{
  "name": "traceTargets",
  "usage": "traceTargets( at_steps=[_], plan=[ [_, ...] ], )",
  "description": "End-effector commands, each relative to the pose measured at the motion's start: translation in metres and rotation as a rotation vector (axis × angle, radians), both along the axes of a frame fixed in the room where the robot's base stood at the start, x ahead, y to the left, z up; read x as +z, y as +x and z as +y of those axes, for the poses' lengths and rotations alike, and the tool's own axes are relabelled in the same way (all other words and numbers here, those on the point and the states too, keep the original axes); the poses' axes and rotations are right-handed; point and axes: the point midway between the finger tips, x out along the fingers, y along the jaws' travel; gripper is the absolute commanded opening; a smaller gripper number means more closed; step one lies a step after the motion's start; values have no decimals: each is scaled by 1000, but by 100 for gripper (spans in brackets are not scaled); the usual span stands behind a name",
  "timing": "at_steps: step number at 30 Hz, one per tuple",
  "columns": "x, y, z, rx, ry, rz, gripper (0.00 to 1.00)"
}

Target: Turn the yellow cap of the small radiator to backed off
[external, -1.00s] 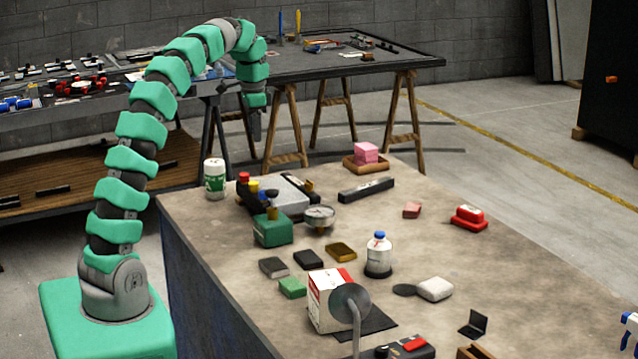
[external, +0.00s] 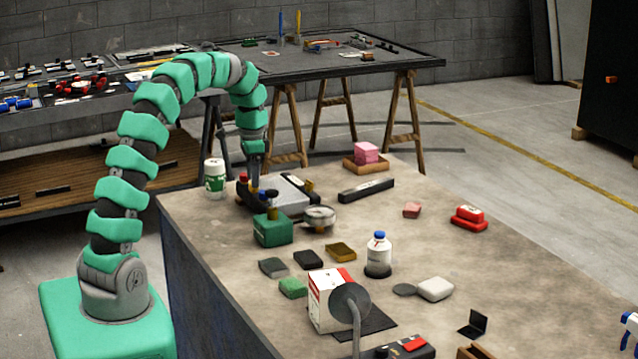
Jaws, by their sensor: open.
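The small radiator seems to be the grey block (external: 290,196) at the back left of the near bench, though I cannot be sure. A red cap (external: 243,177) stands at its left end. My gripper (external: 254,186) is open and points straight down at that spot, just right of the red cap. Whether its fingers are around the yellow cap or only above it, I cannot tell. The cap's turn position does not show.
A green box (external: 272,229) with a dark-topped brass fitting stands close in front, with a round gauge (external: 320,217) to its right. A white-and-green canister (external: 215,178) is at the left. A black bar (external: 366,190) lies to the right.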

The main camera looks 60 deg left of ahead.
Motion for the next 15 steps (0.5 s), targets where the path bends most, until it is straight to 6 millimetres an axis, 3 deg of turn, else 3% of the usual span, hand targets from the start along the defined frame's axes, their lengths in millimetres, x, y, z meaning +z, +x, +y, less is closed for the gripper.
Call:
traceTargets(
  at_steps=[6, 15],
  plan=[
    [-15, -1, -1, 1, -3, 3, 48],
    [-16, -1, 0, 1, -1, 0, 45]
  ],
)
